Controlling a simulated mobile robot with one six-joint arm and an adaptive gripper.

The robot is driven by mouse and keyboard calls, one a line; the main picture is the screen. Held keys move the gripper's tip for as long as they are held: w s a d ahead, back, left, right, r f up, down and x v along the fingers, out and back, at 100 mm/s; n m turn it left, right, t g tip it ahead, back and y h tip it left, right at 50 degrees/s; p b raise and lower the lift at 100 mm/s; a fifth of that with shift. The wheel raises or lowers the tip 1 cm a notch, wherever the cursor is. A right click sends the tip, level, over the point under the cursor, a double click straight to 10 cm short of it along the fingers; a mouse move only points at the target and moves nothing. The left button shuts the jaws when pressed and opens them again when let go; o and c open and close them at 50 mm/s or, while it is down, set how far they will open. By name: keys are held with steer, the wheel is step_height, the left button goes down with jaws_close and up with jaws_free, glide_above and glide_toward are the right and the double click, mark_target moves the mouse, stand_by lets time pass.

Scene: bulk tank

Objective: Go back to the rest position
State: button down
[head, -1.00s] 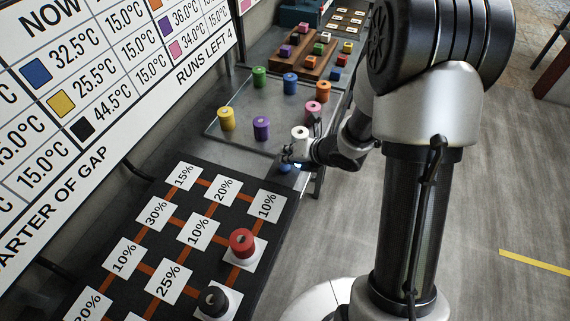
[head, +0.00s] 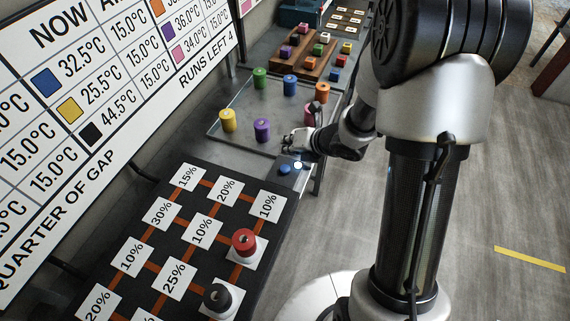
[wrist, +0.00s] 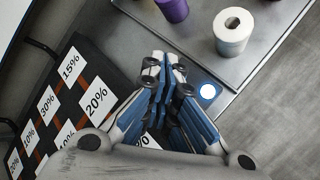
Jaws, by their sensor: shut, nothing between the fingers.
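My gripper (head: 292,142) is shut and empty, above the front end of the grey tray table. In the wrist view its blue-and-grey fingers (wrist: 163,68) meet, with nothing between them. A white spool (wrist: 233,30) stands upright beyond and right of the fingertips, apart from them; in the head view my gripper hides it.
The black board (head: 190,262) with percent cards holds a red spool (head: 244,242) and a black spool (head: 216,298). Yellow (head: 228,120), purple (head: 262,129) and other coloured spools stand on the tray. Open floor lies to the right.

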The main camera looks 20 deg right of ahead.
steer(key=shift+f, duration=0.1)
stand_by(0.3)
steer(key=d+r+m+h, duration=0.4)
steer(key=d+r+m, duration=0.1)
steer(key=r+m, duration=0.35)
steer(key=s+d+r+m+h, duration=0.2)
steer(key=s+r+m+h, duration=0.1)
steer(key=s+r+m, duration=0.6)
steer(key=s+a+r+m+g+y, duration=0.1)
steer(key=s+a+m, duration=0.3)
steer(key=s+m, duration=0.3)
steer(key=s+a+r+m+g+y, duration=0.1)
steer(key=s+a+m, duration=0.3)
steer(key=s+m, duration=0.4)
steer(key=s+g, duration=0.1)
steer(key=s, duration=0.3)
steer(key=shift+m, duration=0.25)
